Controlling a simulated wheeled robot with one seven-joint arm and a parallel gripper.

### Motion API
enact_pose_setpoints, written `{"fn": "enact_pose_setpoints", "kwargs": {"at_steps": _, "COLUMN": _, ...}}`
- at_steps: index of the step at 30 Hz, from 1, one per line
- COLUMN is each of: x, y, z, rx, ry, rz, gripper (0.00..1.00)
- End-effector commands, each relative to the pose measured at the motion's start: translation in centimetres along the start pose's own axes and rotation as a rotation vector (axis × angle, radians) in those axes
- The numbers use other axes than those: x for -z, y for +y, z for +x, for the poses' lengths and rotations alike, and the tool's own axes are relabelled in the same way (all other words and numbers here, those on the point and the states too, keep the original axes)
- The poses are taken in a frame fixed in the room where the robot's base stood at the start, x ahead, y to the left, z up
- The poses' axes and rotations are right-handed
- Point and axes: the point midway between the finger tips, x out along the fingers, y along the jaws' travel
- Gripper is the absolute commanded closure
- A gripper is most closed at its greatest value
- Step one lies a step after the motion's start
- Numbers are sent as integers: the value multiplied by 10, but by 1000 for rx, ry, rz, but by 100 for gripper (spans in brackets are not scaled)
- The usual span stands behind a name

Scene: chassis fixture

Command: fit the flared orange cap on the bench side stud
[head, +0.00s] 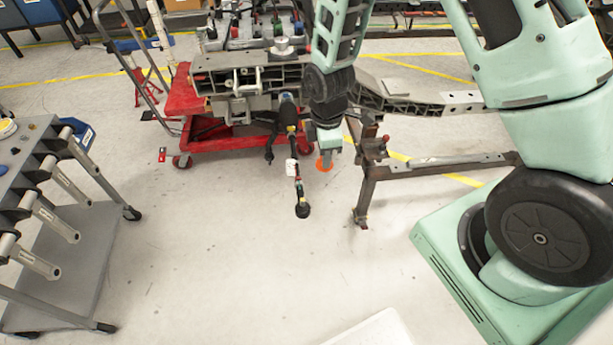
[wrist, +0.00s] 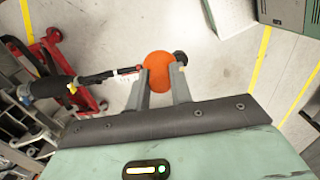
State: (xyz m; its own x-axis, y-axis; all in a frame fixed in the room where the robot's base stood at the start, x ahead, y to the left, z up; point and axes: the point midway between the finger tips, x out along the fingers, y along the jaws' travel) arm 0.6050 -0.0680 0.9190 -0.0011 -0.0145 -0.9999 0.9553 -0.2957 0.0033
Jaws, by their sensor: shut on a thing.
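The orange cap (head: 324,164) shows as a small flared disc below the end of my arm in the head view. In the wrist view the orange cap (wrist: 159,68) sits between the two grey fingertips. My gripper (head: 327,149) points down and is shut on the cap; it also shows in the wrist view (wrist: 160,82). The cap is in the air, left of the dark steel bench frame (head: 372,168). I cannot make out the side stud clearly in either view.
A dark rod-like tool (head: 297,170) with a black end hangs just left of my gripper, and passes behind the cap in the wrist view. A red cart (head: 228,146) under the chassis (head: 245,78) stands behind. A grey trolley (head: 75,250) is at left.

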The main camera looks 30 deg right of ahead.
Motion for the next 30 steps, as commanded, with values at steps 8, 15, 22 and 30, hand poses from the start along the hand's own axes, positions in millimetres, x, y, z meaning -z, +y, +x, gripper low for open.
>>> {"fn": "enact_pose_setpoints", "kwargs": {"at_steps": 8, "x": 35, "y": -19, "z": 24, "rx": -1, "ry": 4, "rz": -863, "gripper": 100}}
{"fn": "enact_pose_setpoints", "kwargs": {"at_steps": 15, "x": 56, "y": -31, "z": 36, "rx": -7, "ry": 12, "rz": -1392, "gripper": 100}}
{"fn": "enact_pose_setpoints", "kwargs": {"at_steps": 22, "x": 62, "y": -35, "z": 42, "rx": -10, "ry": 14, "rz": -1557, "gripper": 100}}
{"fn": "enact_pose_setpoints", "kwargs": {"at_steps": 30, "x": 62, "y": -35, "z": 54, "rx": -10, "ry": 14, "rz": -1561, "gripper": 100}}
